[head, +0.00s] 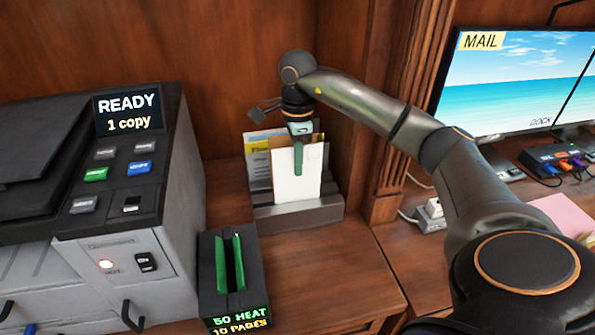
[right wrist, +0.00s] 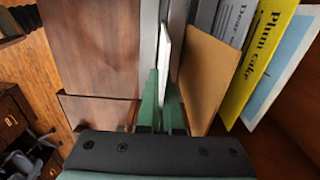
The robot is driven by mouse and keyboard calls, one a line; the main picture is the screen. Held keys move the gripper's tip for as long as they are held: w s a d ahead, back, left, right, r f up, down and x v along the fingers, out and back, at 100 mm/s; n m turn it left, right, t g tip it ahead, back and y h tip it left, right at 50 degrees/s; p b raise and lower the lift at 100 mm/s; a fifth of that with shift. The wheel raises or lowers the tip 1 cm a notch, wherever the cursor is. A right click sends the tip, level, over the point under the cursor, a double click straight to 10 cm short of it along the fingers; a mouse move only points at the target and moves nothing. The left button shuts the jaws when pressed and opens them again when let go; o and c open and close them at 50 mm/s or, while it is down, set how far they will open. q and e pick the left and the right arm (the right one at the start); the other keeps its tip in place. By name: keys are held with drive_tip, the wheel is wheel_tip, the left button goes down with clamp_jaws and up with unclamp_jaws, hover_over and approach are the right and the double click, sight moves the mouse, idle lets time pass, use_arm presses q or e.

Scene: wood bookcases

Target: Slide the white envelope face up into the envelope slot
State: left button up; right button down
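The white envelope (head: 284,180) stands upright at the grey slotted holder (head: 325,212), in front of a brown envelope and other papers. Its lower edge meets the holder's front ledges; I cannot tell how deep it sits. My right gripper (head: 298,163) is at its top edge, with one green finger down its front. In the right wrist view the right gripper (right wrist: 162,98) has its green fingers close together on either side of the white envelope (right wrist: 164,52). Its front face looks blank. My left gripper is out of view.
A brown envelope (right wrist: 207,72), a yellow "Plum cake" booklet (right wrist: 262,50) and other papers stand behind. A copier (head: 120,190) and a black device with green guides (head: 230,275) are at left. Monitors (head: 520,80) are at right.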

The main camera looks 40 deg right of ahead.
drive_tip(key=shift+r, duration=0.1)
wheel_tip(320, 180, up, 10)
drive_tip(key=shift+f+p, duration=0.1)
drive_tip(key=shift+p, duration=0.85)
